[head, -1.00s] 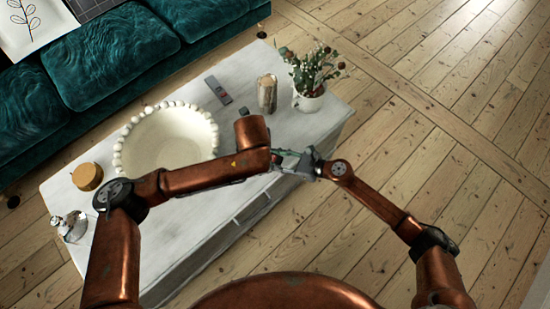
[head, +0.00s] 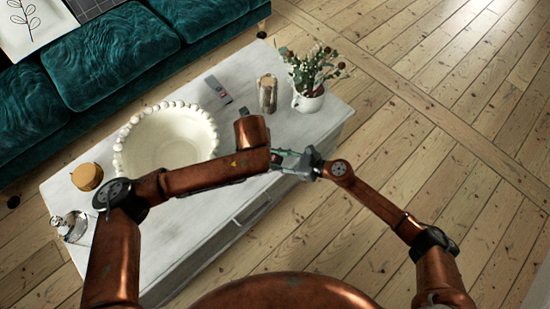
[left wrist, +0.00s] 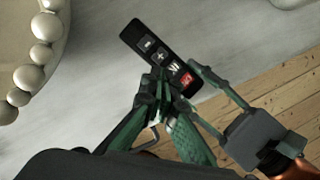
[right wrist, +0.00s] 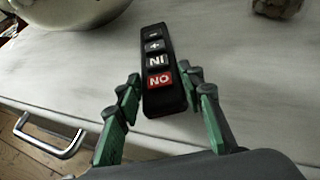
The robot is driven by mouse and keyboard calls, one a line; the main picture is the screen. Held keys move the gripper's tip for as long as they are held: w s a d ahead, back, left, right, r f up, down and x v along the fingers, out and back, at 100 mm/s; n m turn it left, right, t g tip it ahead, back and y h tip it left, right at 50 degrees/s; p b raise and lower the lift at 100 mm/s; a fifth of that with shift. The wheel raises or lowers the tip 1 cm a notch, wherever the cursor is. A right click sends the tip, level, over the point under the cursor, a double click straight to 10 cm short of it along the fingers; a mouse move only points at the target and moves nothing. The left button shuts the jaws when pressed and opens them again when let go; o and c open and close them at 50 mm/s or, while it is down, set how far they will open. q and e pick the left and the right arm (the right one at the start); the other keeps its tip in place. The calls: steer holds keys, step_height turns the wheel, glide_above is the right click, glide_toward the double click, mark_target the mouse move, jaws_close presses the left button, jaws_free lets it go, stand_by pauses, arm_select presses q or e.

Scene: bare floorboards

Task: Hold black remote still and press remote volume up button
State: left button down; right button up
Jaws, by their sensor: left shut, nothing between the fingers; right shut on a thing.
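The black remote (right wrist: 160,75) has a column of buttons, with a red one at the end nearest my right gripper. My right gripper (right wrist: 163,88) is shut on that end, one green finger on each side. The remote also shows in the left wrist view (left wrist: 134,34), tilted across the upper middle. My left gripper (left wrist: 158,82) is shut and empty, its fingertips overlapping the remote's lower edge near the middle buttons. I cannot tell whether they touch it. In the head view the two grippers meet above the table's front edge, where my left arm mostly hides the remote.
A white table (head: 245,205) bears a beaded bowl (head: 165,142), a grey remote-like object (head: 218,90), a candle holder (head: 267,94), a flower vase (head: 308,98) and a round wooden box (head: 87,177). A teal sofa (head: 110,55) stands behind. The floor at right is clear.

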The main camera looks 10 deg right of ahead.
arm_select(q)
steer(key=shift+f, duration=0.1)
stand_by(0.6)
steer(key=w+t+h, duration=0.1)
steer(key=h, duration=0.1)
steer(key=w+r+t+h, duration=0.1)
steer(key=h, duration=0.1)
steer(key=w+r+n+h, duration=0.1)
steer(key=h, duration=0.1)
steer(key=shift+w+a+t, duration=0.25)
steer(key=shift+w+t, duration=0.1)
steer(key=shift+t, duration=0.05)
steer(key=shift+f, duration=0.2)
steer(key=shift+f, duration=4.3)
steer(key=shift+f, duration=0.2)
steer(key=shift+f, duration=0.2)
